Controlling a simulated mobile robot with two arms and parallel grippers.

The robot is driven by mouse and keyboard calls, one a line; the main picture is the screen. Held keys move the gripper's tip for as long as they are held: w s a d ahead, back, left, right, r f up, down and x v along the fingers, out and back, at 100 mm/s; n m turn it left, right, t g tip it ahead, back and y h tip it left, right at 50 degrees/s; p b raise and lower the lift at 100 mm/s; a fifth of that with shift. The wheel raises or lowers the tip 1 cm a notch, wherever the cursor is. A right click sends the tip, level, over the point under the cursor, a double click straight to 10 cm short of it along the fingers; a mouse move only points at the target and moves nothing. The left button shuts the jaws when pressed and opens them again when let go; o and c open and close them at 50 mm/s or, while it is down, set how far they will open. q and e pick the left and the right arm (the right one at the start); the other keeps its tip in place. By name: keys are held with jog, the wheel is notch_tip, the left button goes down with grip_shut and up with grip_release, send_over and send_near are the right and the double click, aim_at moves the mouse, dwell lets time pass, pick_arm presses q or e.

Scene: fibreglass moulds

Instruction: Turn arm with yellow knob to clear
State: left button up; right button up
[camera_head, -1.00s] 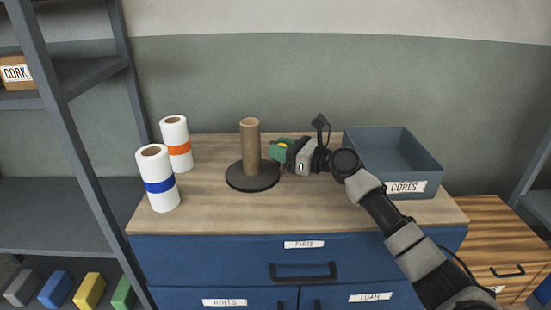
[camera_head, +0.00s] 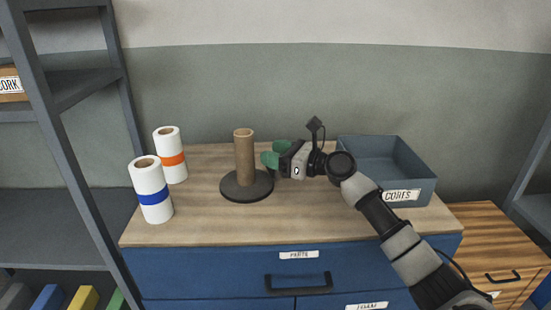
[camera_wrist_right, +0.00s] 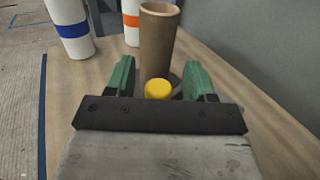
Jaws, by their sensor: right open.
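A brown cardboard core (camera_head: 244,157) stands upright on a dark round base (camera_head: 232,193). The core also shows in the right wrist view (camera_wrist_right: 157,40). The yellow knob (camera_wrist_right: 158,89) shows in the right wrist view, close in front of the core and between the green fingers of my right gripper (camera_wrist_right: 159,78). The fingers are open, with a gap on either side of the knob. In the head view my right gripper (camera_head: 271,155) is right beside the core, and the knob is hidden there. The arm under the knob is mostly hidden. My left gripper is out of view.
Two white rolls, one with an orange band (camera_head: 172,160) and one with a blue band (camera_head: 150,185), stand left of the base. A grey bin labelled CORES (camera_head: 420,185) is at the right, behind my right arm. The worktop's front (camera_head: 270,225) is clear.

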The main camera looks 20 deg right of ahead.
notch_tip(320, 180, up, 2)
jog(key=shift+r, duration=0.25)
jog(key=s+d+r, duration=0.6)
jog(key=s+d, duration=0.1)
jog(key=s, duration=0.1)
jog(key=shift+s+d+r, duration=0.35)
jog(key=shift+s, duration=0.05)
